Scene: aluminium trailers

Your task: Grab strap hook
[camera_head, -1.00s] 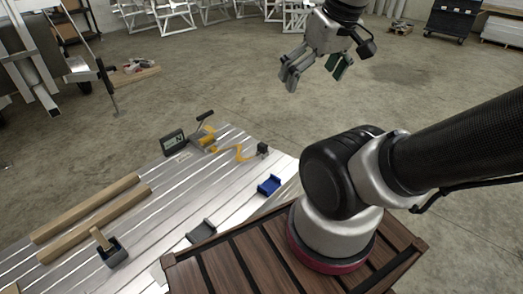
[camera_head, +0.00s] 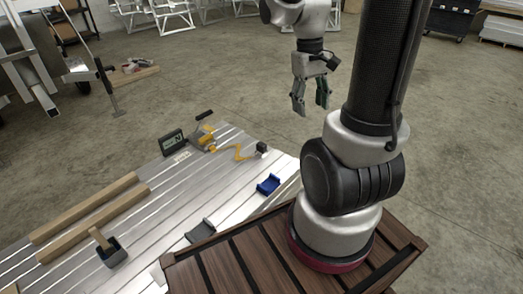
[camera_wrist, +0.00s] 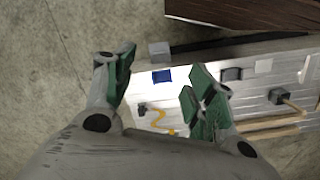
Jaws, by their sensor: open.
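A yellow strap (camera_head: 238,153) lies on the slatted aluminium trailer bed, running from a ratchet (camera_head: 204,138) to a small dark hook piece (camera_head: 262,148) near the bed's right edge. In the wrist view the strap (camera_wrist: 160,122) and the dark hook piece (camera_wrist: 142,107) show between the fingers, small and far below. My gripper (camera_head: 311,106) is open and empty, with its fingers pointing down. It hangs in the air above and to the right of the hook piece, apart from it. The hook's exact shape is too small to tell.
On the trailer bed (camera_head: 225,195) lie a blue bracket (camera_head: 268,185), a grey bracket (camera_head: 200,231), a dark display box (camera_head: 173,142), two wooden bars (camera_head: 95,222) and a dark holder with a wooden piece (camera_head: 110,250). Open concrete floor lies beyond the bed.

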